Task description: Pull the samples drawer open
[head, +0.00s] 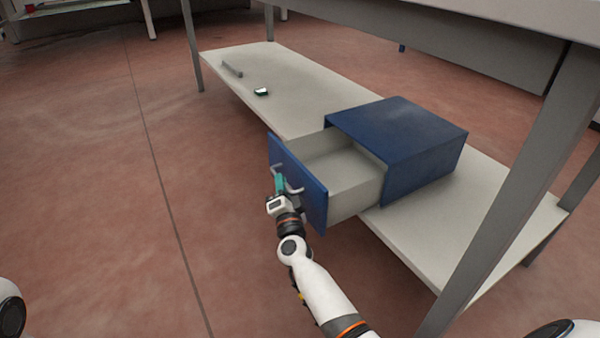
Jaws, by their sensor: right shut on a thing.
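The samples drawer (353,205) is a light grey tray with a blue front panel (312,193), and it stands well out of its blue cabinet (420,135). Its inside looks empty from here. The cabinet sits on the low shelf of a bench. A light metal bar handle (294,190) is on the drawer front. My right gripper (280,184) is at the handle, shut on it, with its fingers partly hiding it. My left gripper is not in view.
A bench leg (515,185) stands at the right. The reddish floor left of the drawer is clear.

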